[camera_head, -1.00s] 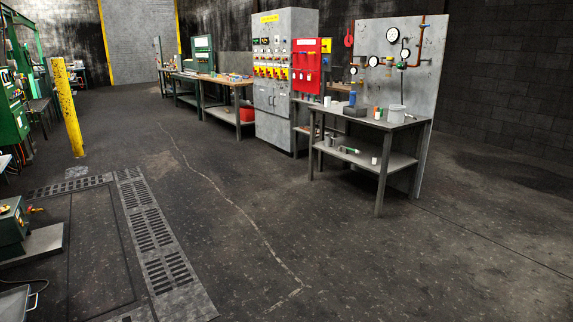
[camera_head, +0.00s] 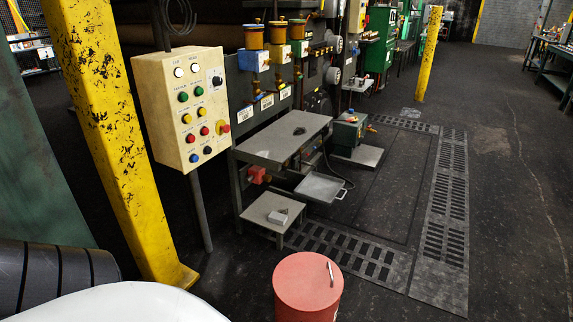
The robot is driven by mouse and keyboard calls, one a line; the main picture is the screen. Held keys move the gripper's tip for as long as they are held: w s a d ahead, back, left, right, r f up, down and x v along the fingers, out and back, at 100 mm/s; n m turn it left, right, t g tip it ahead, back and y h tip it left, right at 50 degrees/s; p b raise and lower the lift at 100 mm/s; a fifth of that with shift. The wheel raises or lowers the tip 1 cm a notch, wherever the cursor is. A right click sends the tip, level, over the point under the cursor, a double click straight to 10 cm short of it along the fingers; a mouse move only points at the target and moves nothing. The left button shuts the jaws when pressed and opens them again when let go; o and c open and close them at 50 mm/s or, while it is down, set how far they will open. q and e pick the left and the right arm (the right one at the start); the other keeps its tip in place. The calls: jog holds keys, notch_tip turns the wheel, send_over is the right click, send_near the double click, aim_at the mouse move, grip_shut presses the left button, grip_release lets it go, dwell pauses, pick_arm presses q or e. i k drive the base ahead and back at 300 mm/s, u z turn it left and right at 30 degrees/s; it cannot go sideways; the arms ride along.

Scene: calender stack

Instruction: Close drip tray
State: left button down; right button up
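The drip tray (camera_head: 320,187) is a shallow grey metal tray with a handle (camera_head: 341,194) on its right side. It sits low, sticking out from under the machine beside the grey metal table (camera_head: 285,139), so it looks pulled out. Its back edge is partly hidden by the table and machine. Neither of my grippers shows in the head view. A white rounded surface at the bottom left looks like part of my own body.
A red drum (camera_head: 307,287) with a small tool on top stands in front. A yellow post (camera_head: 118,130) and a cream control box (camera_head: 186,112) stand left. A low side table (camera_head: 263,207) is left of the tray. Floor grates (camera_head: 440,245) and open floor lie right.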

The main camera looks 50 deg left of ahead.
aim_at(324, 189)
jog(key=u, duration=1.35)
jog(key=k, duration=0.45)
jog(key=z, duration=0.85)
jog(key=i, duration=5.55)
jog(key=u, duration=3.65)
jog(key=i, duration=0.3)
jog(key=u, duration=0.15)
